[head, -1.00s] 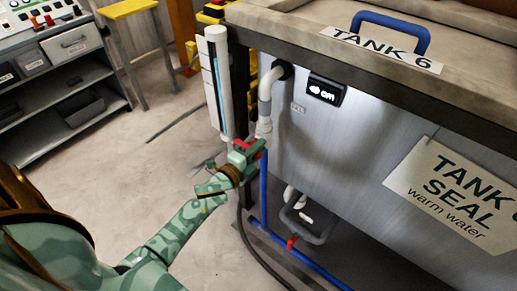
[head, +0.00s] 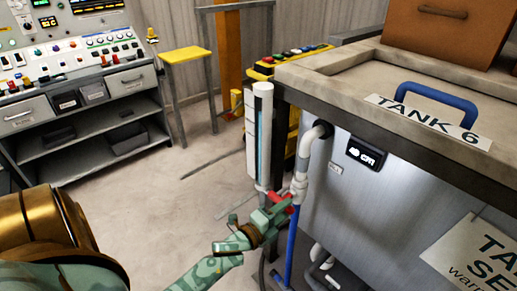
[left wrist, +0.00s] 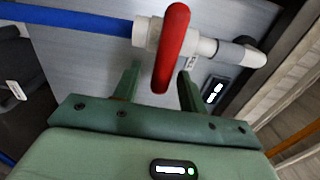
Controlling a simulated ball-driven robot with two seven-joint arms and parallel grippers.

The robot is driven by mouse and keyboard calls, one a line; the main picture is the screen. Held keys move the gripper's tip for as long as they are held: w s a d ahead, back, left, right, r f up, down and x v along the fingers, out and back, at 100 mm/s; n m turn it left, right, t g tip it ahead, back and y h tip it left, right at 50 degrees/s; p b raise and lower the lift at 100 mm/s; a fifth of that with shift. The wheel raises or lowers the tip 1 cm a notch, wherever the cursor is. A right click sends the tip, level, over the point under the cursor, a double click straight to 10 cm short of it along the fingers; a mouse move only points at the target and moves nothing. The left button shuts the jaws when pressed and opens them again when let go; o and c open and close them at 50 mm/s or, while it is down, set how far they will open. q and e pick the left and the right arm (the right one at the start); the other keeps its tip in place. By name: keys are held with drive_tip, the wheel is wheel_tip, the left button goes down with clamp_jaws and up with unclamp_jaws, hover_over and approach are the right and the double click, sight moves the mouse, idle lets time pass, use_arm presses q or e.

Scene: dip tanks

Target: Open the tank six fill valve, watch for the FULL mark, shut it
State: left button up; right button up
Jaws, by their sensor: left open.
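Tank six (head: 350,205) is a grey metal tank with a TANK 6 label (head: 428,118) on its rim. Its red fill valve handle (head: 284,199) sits on the white pipe (head: 303,165), above a blue pipe. My left gripper (head: 273,210) is at the handle. In the left wrist view the red handle (left wrist: 172,45) reaches down between the two open fingers (left wrist: 158,88); I cannot tell whether they touch it. The white sight gauge (head: 264,92) stands left of the pipe with a blue strip in it. No FULL mark is readable. My right gripper is not in view.
A small lit display (head: 367,154) is on the tank front; its characters are unclear. A brown case (head: 440,30) and a blue lid handle (head: 432,98) are on top. A control console (head: 85,60) and yellow stool (head: 184,54) stand behind. Floor at left is clear.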

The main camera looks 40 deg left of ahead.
use_arm(q)
drive_tip(key=s+a+p, duration=0.1)
drive_tip(key=s, duration=1.1)
drive_tip(key=shift+s+p, duration=0.35)
drive_tip(key=shift+s, duration=0.05)
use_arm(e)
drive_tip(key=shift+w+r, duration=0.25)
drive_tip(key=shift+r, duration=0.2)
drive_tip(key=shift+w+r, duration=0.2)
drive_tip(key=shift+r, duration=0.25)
